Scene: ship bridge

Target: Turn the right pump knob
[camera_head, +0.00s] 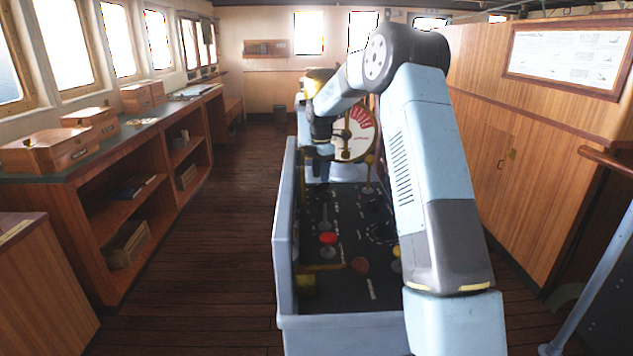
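The console (283,240) is a pale grey-blue box with a dark panel on top, in the middle of the camera_head view. A red knob (328,238) stands on the panel's left part, and a brown-red ball knob (360,265) on a brass lever is nearer. A dark round control with dial marks (378,232) sits to the right, beside my arm. I cannot tell which control is the right pump knob; my arm hides the panel's right side. My gripper (322,182) points down over the panel's far left part, beyond the red knob. Its fingers are small and dark.
A round white and red dial (356,132) stands at the console's far end. A wooden shelf counter (135,150) with boxes lines the left wall. A wooden partition (520,170) is on the right. The floor left of the console is clear.

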